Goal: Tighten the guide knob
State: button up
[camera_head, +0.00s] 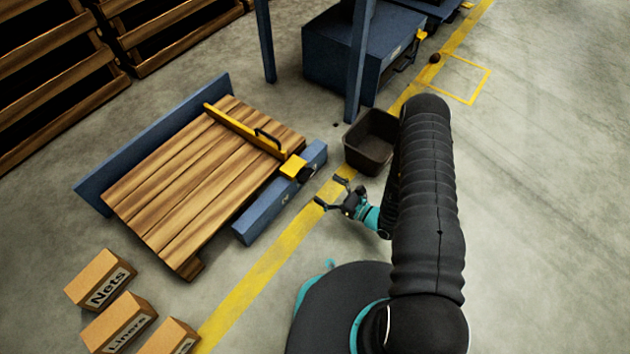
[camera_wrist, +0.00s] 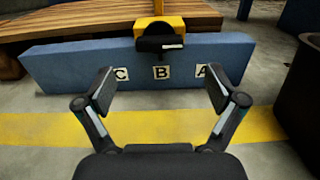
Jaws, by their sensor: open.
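The guide knob (camera_head: 306,174) is black and sits at the near end of the yellow guide bar (camera_head: 245,131), on the blue front rail (camera_head: 262,212). In the wrist view the black knob (camera_wrist: 160,44) is at the top middle, below a yellow block and above the letter B. The blue rail (camera_wrist: 60,66) carries the labels C, B and A. My gripper (camera_head: 332,191) is open and empty, in front of the rail and apart from it. In the wrist view its two fingers (camera_wrist: 160,92) are spread wide, below the knob's level in the picture.
A wooden slatted pallet (camera_head: 190,185) lies behind the rail. A dark bin (camera_head: 371,142) stands just right of the rail's end, near my gripper. Labelled cardboard boxes (camera_head: 100,278) are at lower left. A blue machine (camera_head: 335,55) and its posts stand behind. The floor at right is clear.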

jog(key=shift+v, duration=1.9)
jog(key=s+a+n+g+y, duration=0.2)
jog(key=s+a+n+g, duration=0.15)
jog(key=s+g, duration=0.35)
jog(key=s+r+n+g+h, duration=0.1)
jog(key=s+r+n+g, duration=0.55)
jog(key=r, duration=0.25)
jog(key=s+d+r+n+h+p, duration=0.15)
jog(key=d+r+n+h, duration=0.25)
jog(key=r, duration=0.5)
jog(key=s+d+r+n+h+p, duration=0.15)
jog(key=d+r+n+h, duration=0.3)
jog(key=r, duration=0.45)
jog(key=d+r+n+h+p, duration=0.25)
jog(key=r+n+h, duration=0.2)
jog(key=r, duration=0.45)
jog(key=s+r+n+t+h+p, duration=0.1)
jog(key=r+t, duration=0.3)
jog(key=r, duration=0.6)
jog(key=s+r+n+t+h+p, duration=0.1)
jog(key=s+r+t+p, duration=0.1)
jog(key=r, duration=0.8)
jog(key=shift+s+r+n+t, duration=0.2)
jog(key=shift+s+n+t, duration=0.2)
jog(key=shift+s+t, duration=0.55)
